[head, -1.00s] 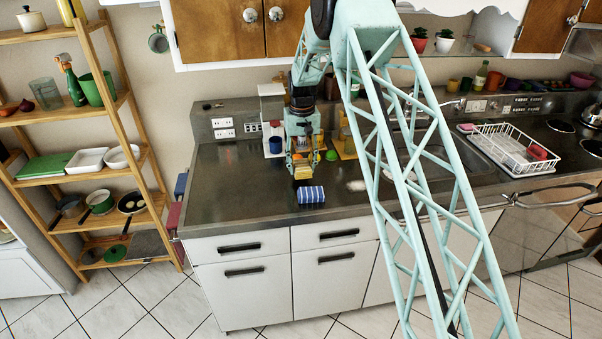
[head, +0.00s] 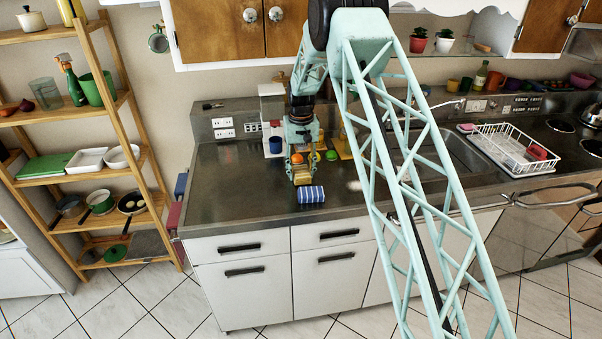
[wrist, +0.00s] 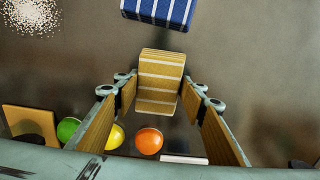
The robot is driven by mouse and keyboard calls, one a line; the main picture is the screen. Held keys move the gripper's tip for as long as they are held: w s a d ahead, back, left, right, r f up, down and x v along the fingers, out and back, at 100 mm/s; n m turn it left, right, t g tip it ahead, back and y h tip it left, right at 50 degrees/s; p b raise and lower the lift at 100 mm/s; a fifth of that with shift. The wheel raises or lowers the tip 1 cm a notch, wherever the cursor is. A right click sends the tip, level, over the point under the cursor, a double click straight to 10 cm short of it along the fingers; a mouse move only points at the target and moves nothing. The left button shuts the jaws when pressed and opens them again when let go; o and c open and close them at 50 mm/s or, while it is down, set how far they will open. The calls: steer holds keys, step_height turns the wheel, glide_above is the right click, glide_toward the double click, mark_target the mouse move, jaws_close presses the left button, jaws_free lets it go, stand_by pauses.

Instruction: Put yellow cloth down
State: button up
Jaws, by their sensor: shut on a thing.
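The yellow cloth (wrist: 161,75), folded into a block with pale stripes, sits between the fingertips of my gripper (wrist: 160,92) in the wrist view. My gripper is shut on its sides. In the head view the gripper (head: 302,176) and the yellow cloth (head: 302,180) are low over the counter, just behind the blue striped cloth (head: 311,194). The blue cloth also shows ahead of the yellow one in the wrist view (wrist: 160,10), with a gap between them. I cannot tell whether the yellow cloth touches the counter.
An orange ball (wrist: 149,141), a yellow ball (wrist: 115,137) and a green ball (wrist: 69,129) lie near the fingers. A pale speckled patch (wrist: 32,14) lies on the counter. A blue mug (head: 275,145) stands behind. The counter (head: 240,195) is clear to the left.

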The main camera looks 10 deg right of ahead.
mark_target(301, 171)
steer(key=shift+s+f, duration=0.1)
steer(key=shift+f, duration=0.25)
steer(key=o, duration=0.9)
steer(key=shift+r, duration=0.2)
step_height(301, 171, up, 12)
steer(key=shift+r, duration=0.15)
stand_by(0.4)
steer(key=shift+r, duration=0.1)
stand_by(0.7)
